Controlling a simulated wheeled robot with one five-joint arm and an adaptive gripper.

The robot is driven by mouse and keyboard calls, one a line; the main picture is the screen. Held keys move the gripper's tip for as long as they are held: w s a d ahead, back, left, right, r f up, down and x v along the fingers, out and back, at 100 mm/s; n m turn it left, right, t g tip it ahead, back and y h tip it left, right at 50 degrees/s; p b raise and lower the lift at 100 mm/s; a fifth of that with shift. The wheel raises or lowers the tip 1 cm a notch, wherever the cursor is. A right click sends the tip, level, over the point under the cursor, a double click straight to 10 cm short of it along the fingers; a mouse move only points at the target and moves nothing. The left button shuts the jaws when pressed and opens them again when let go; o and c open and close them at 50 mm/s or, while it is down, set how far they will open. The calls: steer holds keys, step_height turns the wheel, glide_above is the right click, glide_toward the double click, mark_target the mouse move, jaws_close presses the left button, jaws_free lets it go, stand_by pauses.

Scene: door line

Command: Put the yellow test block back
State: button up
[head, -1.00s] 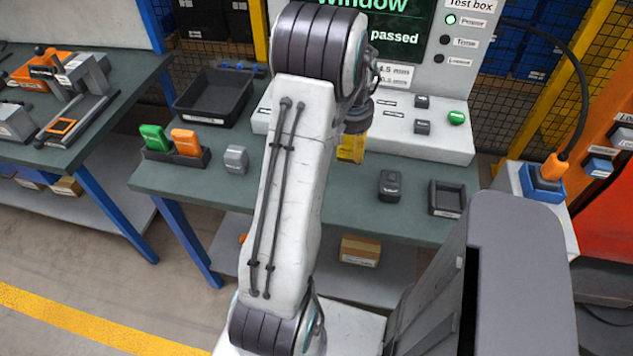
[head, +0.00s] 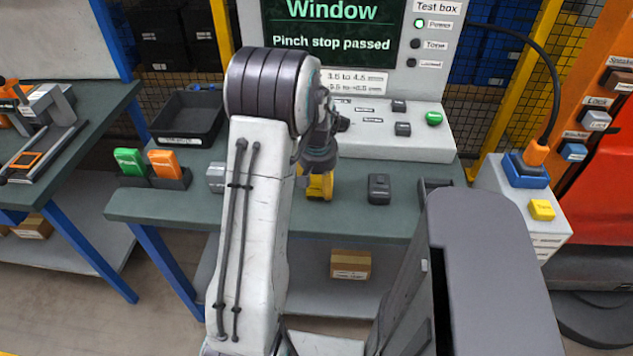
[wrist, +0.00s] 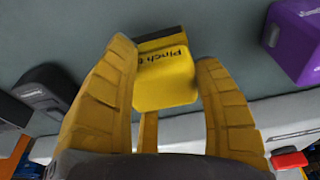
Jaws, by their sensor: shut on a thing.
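The yellow test block (wrist: 165,80), lettered "Pinch t…", is between the yellow fingers of my gripper (wrist: 168,92) in the wrist view. My gripper is shut on it, and a dark part shows at its far end. In the head view my gripper (head: 318,187) is low over the green worktop (head: 345,218), left of a dark grey block (head: 378,188). The test block cannot be told from the yellow fingers there. Whether it touches the worktop cannot be told.
A holder with green (head: 130,161) and orange (head: 164,163) blocks stands left. A grey block (head: 215,177) is beside my arm. A black tray (head: 190,118) lies behind; a smaller tray (head: 432,190) is right. The test box (head: 375,130) stands behind. A purple block (wrist: 296,38) shows in the wrist view.

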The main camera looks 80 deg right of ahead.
mark_target(318, 183)
steer(key=o, duration=1.3)
steer(key=shift+r, duration=0.15)
step_height(318, 183, up, 12)
steer(key=a+b, duration=0.2)
steer(key=shift+a+f, duration=0.15)
steer(key=shift+f, duration=0.05)
